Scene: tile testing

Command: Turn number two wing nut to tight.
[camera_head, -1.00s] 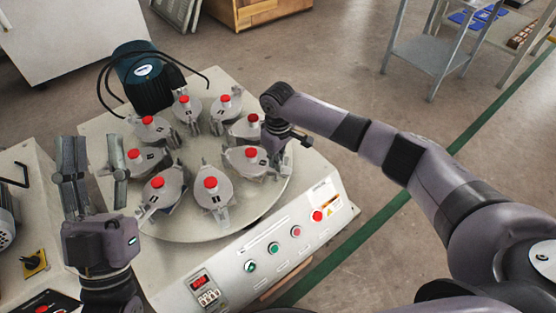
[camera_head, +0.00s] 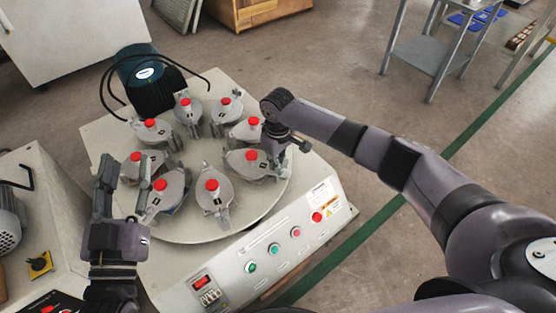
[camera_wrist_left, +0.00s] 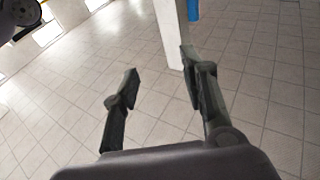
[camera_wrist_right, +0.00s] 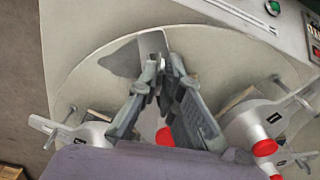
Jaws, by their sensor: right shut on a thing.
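Several grey clamped pots with red caps stand in a ring on the round turntable (camera_head: 205,232). My right gripper (camera_head: 290,143) is at the right-hand pot (camera_head: 252,161), on its outer side. In the right wrist view, my right gripper (camera_wrist_right: 163,72) is shut on a slim grey part, apparently the wing nut, mostly hidden between its fingers. That pot's red cap (camera_wrist_right: 165,137) shows behind the fingers. The pot numbers are too small to read. My left gripper (camera_head: 127,168) is open and empty, in front of the left-hand pots; its fingers stand apart in the left wrist view (camera_wrist_left: 155,85).
A control panel (camera_head: 270,252) with buttons and a red display runs along the machine's front. A dark green motor (camera_head: 147,82) with black cables stands behind the turntable. Another machine (camera_head: 38,190) is at the left. Grey floor lies to the right.

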